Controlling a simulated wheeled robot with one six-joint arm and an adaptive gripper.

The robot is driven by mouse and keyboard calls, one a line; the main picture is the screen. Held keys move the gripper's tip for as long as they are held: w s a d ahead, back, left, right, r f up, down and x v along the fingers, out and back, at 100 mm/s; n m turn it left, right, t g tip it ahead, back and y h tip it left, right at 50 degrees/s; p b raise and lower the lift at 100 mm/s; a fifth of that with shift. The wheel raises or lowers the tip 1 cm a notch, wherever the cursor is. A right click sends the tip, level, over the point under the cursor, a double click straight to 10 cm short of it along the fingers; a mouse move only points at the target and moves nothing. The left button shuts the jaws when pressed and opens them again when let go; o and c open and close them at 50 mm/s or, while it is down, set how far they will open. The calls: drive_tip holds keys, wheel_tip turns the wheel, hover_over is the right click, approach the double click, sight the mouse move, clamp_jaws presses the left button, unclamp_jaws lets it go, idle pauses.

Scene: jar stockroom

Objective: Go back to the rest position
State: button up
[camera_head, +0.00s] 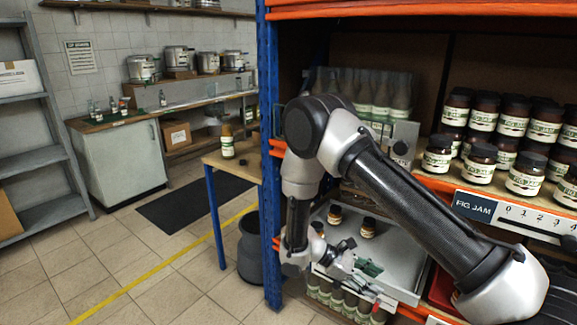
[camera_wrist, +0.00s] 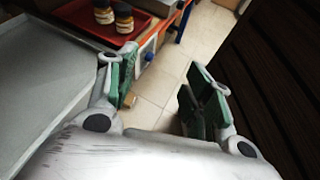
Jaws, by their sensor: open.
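My gripper (camera_head: 362,278) is low in front of the shelving in the head view, beside a grey metal tray (camera_head: 398,262). In the wrist view my gripper (camera_wrist: 163,92) has its two green-padded fingers wide apart, with only floor tiles between them. It holds nothing. My arm reaches across the head view from the lower right, bends near the blue post, then hangs down to the gripper.
The orange-and-blue shelving (camera_head: 273,200) bears several fig jam jars (camera_head: 482,160) close to my arm. Small jars (camera_head: 367,228) stand behind the gripper. A side table (camera_head: 236,165) with a jar and a dark bin (camera_head: 250,250) stand left. The tiled floor (camera_head: 150,280) is open.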

drive_tip(key=s+d+r+m+t+y, duration=0.2)
drive_tip(key=s+d+r+m+y, duration=0.2)
drive_tip(key=r, duration=0.9)
drive_tip(key=s+d+r+m+t+y, duration=0.2)
drive_tip(key=s+d+r+m+y, duration=0.2)
drive_tip(key=s+r, duration=0.4)
drive_tip(key=s+d+r+m+t+y, duration=0.3)
drive_tip(key=s+d+r+m+y, duration=0.1)
drive_tip(key=r, duration=1.3)
drive_tip(key=shift+s+d+r+m, duration=0.25)
drive_tip(key=shift+s+r+m, duration=0.1)
drive_tip(key=shift+s+m, duration=0.75)
drive_tip(key=shift+s+d, duration=0.1)
drive_tip(key=shift+s, duration=0.05)
